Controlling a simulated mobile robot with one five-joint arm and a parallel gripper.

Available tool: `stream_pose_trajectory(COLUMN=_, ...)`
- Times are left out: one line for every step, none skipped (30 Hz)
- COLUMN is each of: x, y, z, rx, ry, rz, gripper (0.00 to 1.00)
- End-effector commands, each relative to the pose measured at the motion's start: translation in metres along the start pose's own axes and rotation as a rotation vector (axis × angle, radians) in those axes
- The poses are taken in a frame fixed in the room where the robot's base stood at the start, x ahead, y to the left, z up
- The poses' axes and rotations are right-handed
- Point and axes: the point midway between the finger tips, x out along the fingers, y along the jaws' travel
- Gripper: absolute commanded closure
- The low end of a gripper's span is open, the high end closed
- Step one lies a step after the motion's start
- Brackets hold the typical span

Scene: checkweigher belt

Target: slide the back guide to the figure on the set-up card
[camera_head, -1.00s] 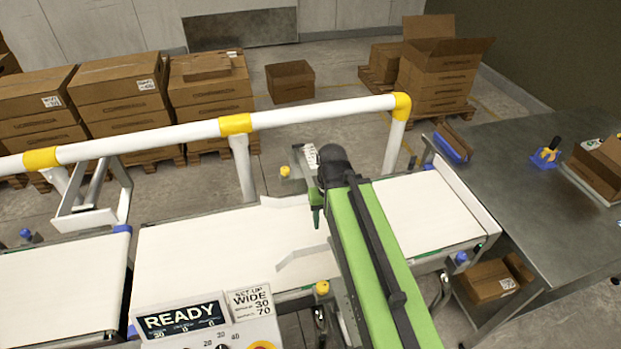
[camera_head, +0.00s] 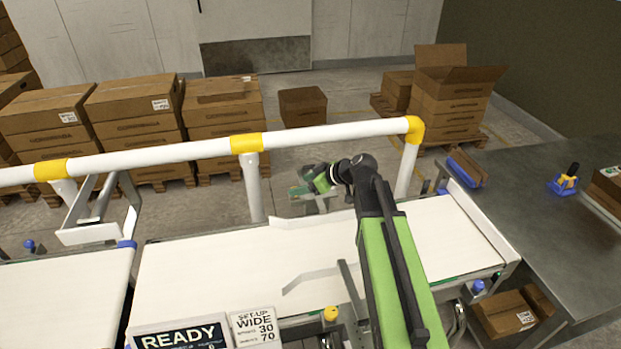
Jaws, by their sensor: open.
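The back guide (camera_head: 292,222) is a pale strip along the far edge of the white belt. The front guide (camera_head: 311,280) is an angled pale strip nearer me. The set-up card (camera_head: 255,326) reads SET-UP WIDE with the figures 30 and 70; the small words beside them are too blurred to read. My gripper (camera_head: 305,190) is open, beyond the far edge of the belt, behind the back guide. The back guide's yellow knob is not visible now. The gripper's contact with anything there cannot be told.
A white rail (camera_head: 190,151) with yellow joints crosses behind the belt, close above my gripper. A yellow knob (camera_head: 331,313) sits at the belt's front edge. A READY display (camera_head: 182,338) stands beside the card. Stacked cartons (camera_head: 217,116) are behind; a steel table (camera_head: 535,215) is right.

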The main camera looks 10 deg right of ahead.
Motion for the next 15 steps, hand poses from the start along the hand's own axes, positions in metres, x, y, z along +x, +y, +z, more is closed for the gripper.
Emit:
stream_pose_trajectory(x=0.006, y=0.044, z=0.009, rx=-0.005, ry=0.100, rz=0.048, gripper=0.34)
stream_pose_trajectory(x=0.000, y=0.066, z=0.011, rx=0.003, ry=0.156, rz=0.077, gripper=0.34)
stream_pose_trajectory(x=-0.009, y=0.090, z=0.015, rx=0.031, ry=0.213, rz=0.110, gripper=0.34)
stream_pose_trajectory(x=-0.016, y=0.104, z=0.020, rx=0.057, ry=0.239, rz=0.125, gripper=0.34)
stream_pose_trajectory(x=-0.022, y=0.114, z=0.027, rx=0.074, ry=0.253, rz=0.136, gripper=0.34)
stream_pose_trajectory(x=-0.029, y=0.124, z=0.038, rx=0.086, ry=0.256, rz=0.152, gripper=0.34)
stream_pose_trajectory(x=-0.035, y=0.130, z=0.046, rx=0.092, ry=0.254, rz=0.164, gripper=0.34)
stream_pose_trajectory(x=-0.039, y=0.133, z=0.052, rx=0.097, ry=0.253, rz=0.172, gripper=0.34)
stream_pose_trajectory(x=-0.044, y=0.138, z=0.058, rx=0.103, ry=0.252, rz=0.181, gripper=0.34)
stream_pose_trajectory(x=-0.046, y=0.140, z=0.060, rx=0.105, ry=0.252, rz=0.186, gripper=0.34)
stream_pose_trajectory(x=-0.048, y=0.141, z=0.061, rx=0.107, ry=0.251, rz=0.189, gripper=0.34)
stream_pose_trajectory(x=-0.050, y=0.142, z=0.061, rx=0.108, ry=0.251, rz=0.190, gripper=0.34)
stream_pose_trajectory(x=-0.050, y=0.142, z=0.061, rx=0.108, ry=0.251, rz=0.190, gripper=0.34)
stream_pose_trajectory(x=-0.050, y=0.142, z=0.060, rx=0.108, ry=0.250, rz=0.189, gripper=0.34)
stream_pose_trajectory(x=-0.048, y=0.142, z=0.060, rx=0.108, ry=0.250, rz=0.189, gripper=0.34)
